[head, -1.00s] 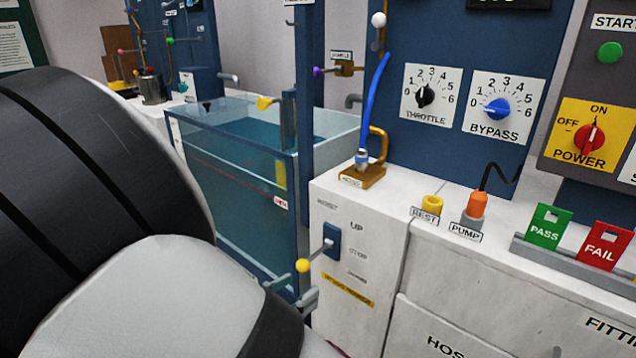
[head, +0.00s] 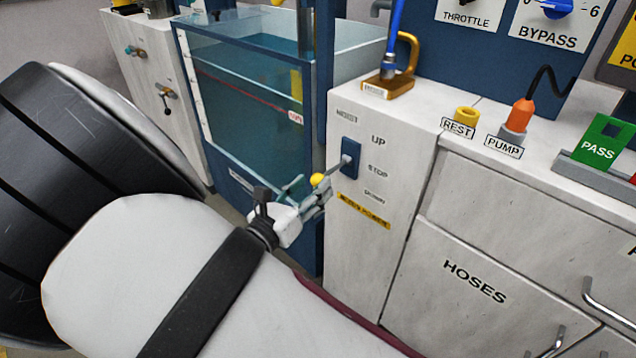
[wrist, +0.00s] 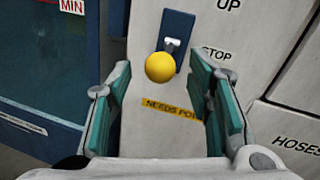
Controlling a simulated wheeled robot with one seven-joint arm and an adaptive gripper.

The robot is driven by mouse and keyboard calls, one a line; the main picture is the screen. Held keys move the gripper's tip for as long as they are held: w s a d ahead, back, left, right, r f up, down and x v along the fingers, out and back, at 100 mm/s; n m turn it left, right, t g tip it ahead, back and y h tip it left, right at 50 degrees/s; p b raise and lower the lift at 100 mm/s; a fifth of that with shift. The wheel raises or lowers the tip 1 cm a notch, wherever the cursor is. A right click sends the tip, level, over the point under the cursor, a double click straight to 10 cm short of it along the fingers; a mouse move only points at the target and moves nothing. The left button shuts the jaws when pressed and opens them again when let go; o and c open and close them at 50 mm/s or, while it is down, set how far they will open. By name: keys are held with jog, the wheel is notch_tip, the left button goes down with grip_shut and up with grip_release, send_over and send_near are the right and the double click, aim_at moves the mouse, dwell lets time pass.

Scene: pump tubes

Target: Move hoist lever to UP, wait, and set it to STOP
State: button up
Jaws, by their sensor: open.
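The hoist lever is a grey rod with a yellow ball knob (head: 317,180) on a blue plate (head: 350,158) on the white cabinet front. Labels UP, STOP and a third, blurred one run down beside the plate.
A yellow "needs power" strip (head: 363,210) is below the lever plate. A glass water tank (head: 250,100) stands left of the cabinet. A hose hook base (head: 388,88), REST socket (head: 466,116) and orange PUMP plug (head: 522,114) are on the cabinet top. My arm fills the lower left.

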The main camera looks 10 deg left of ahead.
aim_at(332, 170)
jog(key=shift+b+x, duration=0.35)
jog(key=shift+x, duration=1.35)
grip_shut()
